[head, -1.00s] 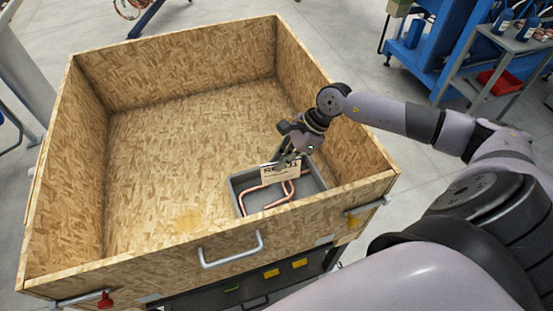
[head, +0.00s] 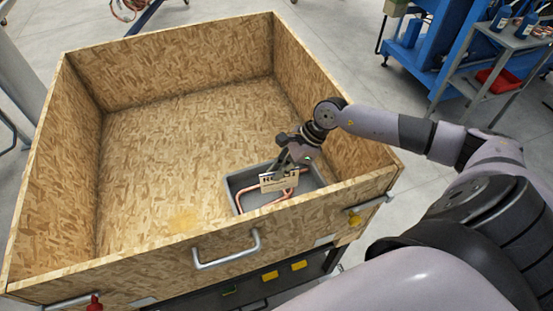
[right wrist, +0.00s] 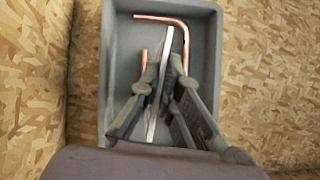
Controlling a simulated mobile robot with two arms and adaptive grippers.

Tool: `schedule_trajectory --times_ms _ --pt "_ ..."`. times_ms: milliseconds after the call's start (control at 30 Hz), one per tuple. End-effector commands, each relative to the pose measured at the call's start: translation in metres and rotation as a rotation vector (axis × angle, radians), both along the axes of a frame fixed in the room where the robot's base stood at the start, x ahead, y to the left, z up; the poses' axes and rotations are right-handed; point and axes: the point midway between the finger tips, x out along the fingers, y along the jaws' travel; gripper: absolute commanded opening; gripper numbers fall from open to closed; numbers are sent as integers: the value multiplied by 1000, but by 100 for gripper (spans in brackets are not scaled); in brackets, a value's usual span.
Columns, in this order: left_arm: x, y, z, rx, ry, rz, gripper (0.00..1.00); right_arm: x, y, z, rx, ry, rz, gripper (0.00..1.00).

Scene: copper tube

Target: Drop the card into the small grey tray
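The card (head: 279,184) is a pale tan plate with dark lettering, over the small grey tray (head: 235,197) in the head view. My right gripper (head: 281,172) points down into the tray with the card between its fingers. In the right wrist view the card (right wrist: 160,88) shows edge-on between the two fingers of my right gripper (right wrist: 161,72), which look closed on it. Whether the card's lower edge touches the tray or tube is hard to tell. My left gripper is not in view.
A bent copper tube (head: 267,206) lies in the tray, partly under the card; it also shows in the right wrist view (right wrist: 183,30). The tray stands in the near right corner of a large chipboard box (head: 150,150), whose floor is otherwise clear. The box walls rise close to my right arm.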

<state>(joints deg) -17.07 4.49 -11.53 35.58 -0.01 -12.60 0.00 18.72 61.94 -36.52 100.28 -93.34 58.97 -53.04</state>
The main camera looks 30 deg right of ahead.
Motion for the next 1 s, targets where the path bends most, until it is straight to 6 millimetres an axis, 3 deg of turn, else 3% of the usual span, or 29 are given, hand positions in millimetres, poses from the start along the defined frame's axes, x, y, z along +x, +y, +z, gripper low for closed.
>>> schedule_trajectory --times_ms 333,667,833,1000 --pt "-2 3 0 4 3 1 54 0 0 0 0 0 0 28" --pt "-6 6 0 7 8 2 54 0 -1 2 -1 0 0 28" --pt "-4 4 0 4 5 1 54 -4 -12 18 -4 0 -1 28" --pt "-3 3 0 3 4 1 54 -11 -31 49 -6 -1 -2 28"
